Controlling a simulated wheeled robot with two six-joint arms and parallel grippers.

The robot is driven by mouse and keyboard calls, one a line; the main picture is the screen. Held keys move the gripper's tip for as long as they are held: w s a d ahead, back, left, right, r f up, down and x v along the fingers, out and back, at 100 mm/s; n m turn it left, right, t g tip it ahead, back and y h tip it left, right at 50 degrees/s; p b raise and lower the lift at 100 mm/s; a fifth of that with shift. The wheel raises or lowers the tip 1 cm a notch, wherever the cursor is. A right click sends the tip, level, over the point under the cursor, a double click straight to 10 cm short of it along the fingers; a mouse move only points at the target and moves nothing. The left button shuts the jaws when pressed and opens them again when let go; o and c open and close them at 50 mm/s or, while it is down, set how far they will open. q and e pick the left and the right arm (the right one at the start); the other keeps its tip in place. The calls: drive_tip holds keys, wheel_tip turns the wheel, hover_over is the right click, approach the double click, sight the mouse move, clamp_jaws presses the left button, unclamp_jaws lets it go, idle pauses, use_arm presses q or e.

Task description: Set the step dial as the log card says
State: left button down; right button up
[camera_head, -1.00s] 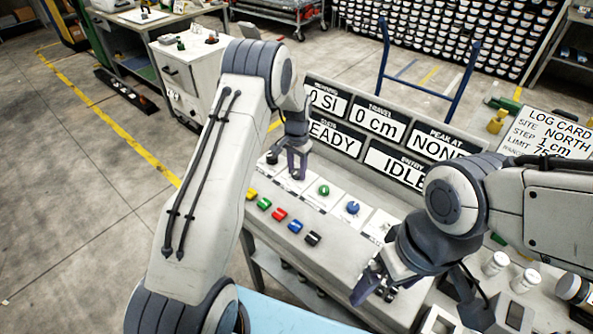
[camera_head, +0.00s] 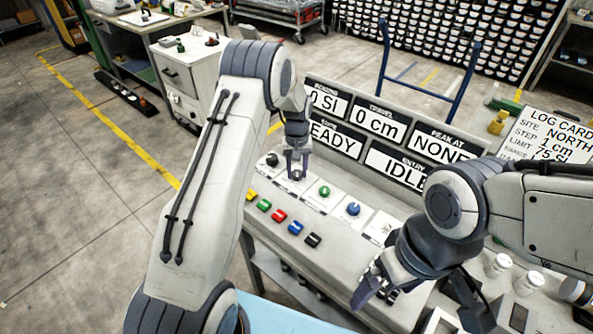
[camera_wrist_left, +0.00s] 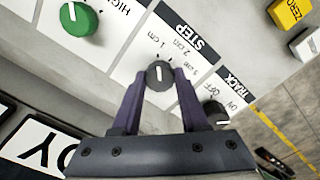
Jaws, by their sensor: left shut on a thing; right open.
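The step dial (camera_wrist_left: 160,74) is a dark round knob with a white pointer line, beside a STEP label with 1 cm, 2 cm and 5 cm marks. The pointer points up in the left wrist view, toward the 1 cm mark. My left gripper (camera_wrist_left: 153,85) is shut on the dial, one finger on each side; it also shows over the console in the head view (camera_head: 297,174). The log card (camera_head: 559,136) at right reads SITE NORTH, STEP 1 cm, LIMIT 75 SI. My right gripper (camera_head: 373,293) is open and empty over the console's front.
A green knob (camera_wrist_left: 80,18) and the TRACK knob (camera_wrist_left: 216,113) flank the dial. A blue knob (camera_head: 353,209) and several coloured buttons (camera_head: 279,216) are on the console. Display panels (camera_head: 380,123) behind read 0 cm, NONE and IDLE. White-lidded jars (camera_head: 498,265) stand at right.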

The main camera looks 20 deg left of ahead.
sight(297, 172)
use_arm(q)
drive_tip(key=shift+w+r, duration=0.1)
idle(0.5)
drive_tip(key=shift+c, duration=2.1)
unclamp_jaws()
wheel_tip(297, 172, up, 10)
drive_tip(key=b, duration=0.1)
drive_tip(key=shift+r+b, duration=0.2)
drive_tip(key=shift+b, duration=0.2)
